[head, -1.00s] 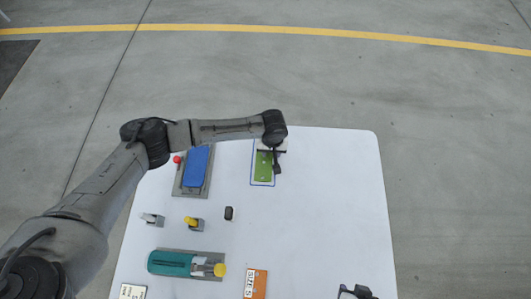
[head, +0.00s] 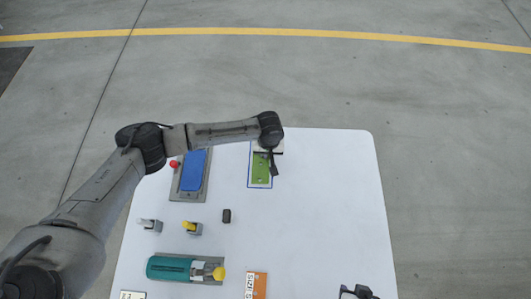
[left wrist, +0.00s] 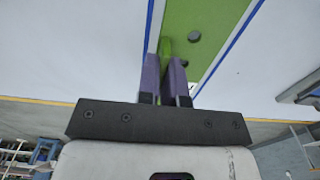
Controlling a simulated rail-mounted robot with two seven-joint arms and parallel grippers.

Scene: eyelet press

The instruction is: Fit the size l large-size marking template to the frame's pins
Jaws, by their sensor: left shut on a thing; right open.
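A green template with holes (head: 260,172) lies inside a blue-outlined rectangle at the back of the white table; its size marking cannot be read. My left gripper (head: 272,163) is above its right side and partly hides it. In the left wrist view, the purple fingers of my left gripper (left wrist: 166,65) are shut on a raised green tab of the green template (left wrist: 195,30). A grey frame (head: 176,194) with a blue plate (head: 194,170) on it stands left of the template. No pins can be made out. My right gripper (head: 357,292) is open at the bottom edge, partly cut off.
A red knob (head: 174,164) is beside the blue plate. A teal tool with a yellow end (head: 170,268), small grey holders (head: 195,229), a black piece (head: 227,216) and an orange labelled plate (head: 260,286) are nearer. The right side of the white table (head: 335,210) is clear.

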